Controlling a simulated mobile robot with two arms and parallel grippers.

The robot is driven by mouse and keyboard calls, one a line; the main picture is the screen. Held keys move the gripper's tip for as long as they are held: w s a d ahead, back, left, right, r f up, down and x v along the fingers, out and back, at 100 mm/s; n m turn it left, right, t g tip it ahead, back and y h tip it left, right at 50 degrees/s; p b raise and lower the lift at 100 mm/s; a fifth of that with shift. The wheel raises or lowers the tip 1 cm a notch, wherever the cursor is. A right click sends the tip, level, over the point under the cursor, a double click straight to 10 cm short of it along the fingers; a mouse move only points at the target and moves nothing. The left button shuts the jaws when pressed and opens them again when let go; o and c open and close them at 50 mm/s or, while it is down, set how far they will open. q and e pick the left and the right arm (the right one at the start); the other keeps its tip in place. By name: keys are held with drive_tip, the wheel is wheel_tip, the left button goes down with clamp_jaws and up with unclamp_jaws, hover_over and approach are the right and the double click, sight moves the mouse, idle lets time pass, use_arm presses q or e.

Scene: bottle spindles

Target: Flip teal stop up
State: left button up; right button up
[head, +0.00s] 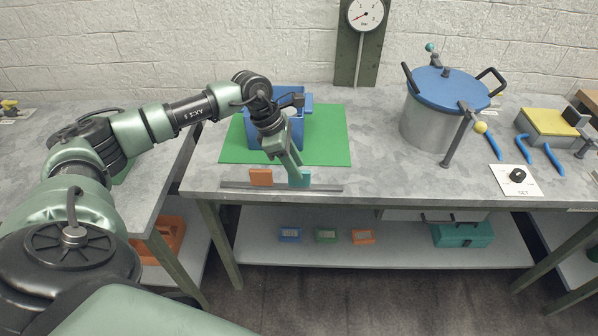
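A teal stop (300,179) is on a thin grey rail (283,187) along the front edge of the bench. It shows as a teal block on the rail's right half. My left gripper (296,170) points down right at the teal stop, with its fingertips at or just above the stop's top. I cannot tell whether they touch it, or whether the fingers are open or shut. An orange stop (260,177) stands on the same rail to the left. My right gripper is not in view.
A blue bin (290,97) stands on a green mat (330,140) behind my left gripper. A big pot with a blue lid (447,88) stands at the right, beside blue tools and a white card with a black knob (518,175). The bench between mat and pot is clear.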

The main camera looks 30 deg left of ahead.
use_arm(q)
drive_tip(key=shift+b+v, duration=0.4)
drive_tip(key=shift+v, duration=2.1)
